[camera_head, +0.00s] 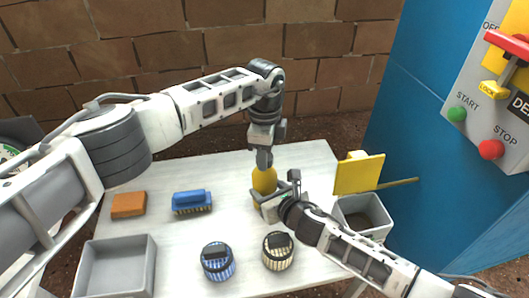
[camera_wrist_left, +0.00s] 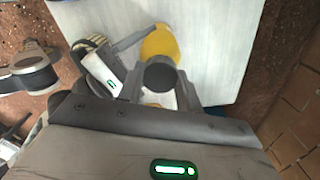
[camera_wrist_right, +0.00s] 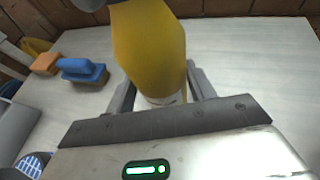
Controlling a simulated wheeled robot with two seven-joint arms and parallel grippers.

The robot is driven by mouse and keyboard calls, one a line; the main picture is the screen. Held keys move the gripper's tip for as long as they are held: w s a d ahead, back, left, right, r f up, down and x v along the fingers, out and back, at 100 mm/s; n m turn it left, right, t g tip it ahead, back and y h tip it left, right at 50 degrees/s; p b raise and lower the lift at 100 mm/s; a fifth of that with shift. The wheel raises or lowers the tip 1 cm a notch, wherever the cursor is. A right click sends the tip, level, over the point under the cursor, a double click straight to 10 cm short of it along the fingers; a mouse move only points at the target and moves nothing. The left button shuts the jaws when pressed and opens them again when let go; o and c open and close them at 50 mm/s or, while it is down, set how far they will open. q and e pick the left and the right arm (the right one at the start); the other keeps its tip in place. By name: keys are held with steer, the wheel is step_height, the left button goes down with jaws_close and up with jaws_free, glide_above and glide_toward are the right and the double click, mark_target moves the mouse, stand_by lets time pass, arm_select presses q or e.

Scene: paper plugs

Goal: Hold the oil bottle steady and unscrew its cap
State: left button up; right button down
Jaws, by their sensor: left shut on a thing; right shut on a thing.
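The yellow oil bottle (camera_head: 264,181) stands on the white table and looks upright in the head view. My left gripper (camera_head: 264,158) comes down on it from above, shut on its dark round cap (camera_wrist_left: 160,77), which the fingers mostly hide in the head view. My right gripper (camera_head: 268,197) is shut around the bottle's body from the side, below the left one. In the right wrist view the yellow bottle (camera_wrist_right: 150,48) rises between the fingers, with a pale band low down. I cannot tell how far the cap is turned.
An orange block (camera_head: 128,204), a blue brush (camera_head: 192,201) and a grey tray (camera_head: 151,270) are at the left. A blue ribbed pot (camera_head: 218,262) and a cream one (camera_head: 278,251) stand in front.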

arm_select(q)
steer(key=shift+r, duration=0.15)
stand_by(0.5)
steer(key=shift+r, duration=0.95)
steer(key=shift+r, duration=0.1)
steer(key=shift+r, duration=1.9)
arm_select(e)
steer(key=shift+c, duration=2.2)
jaws_free()
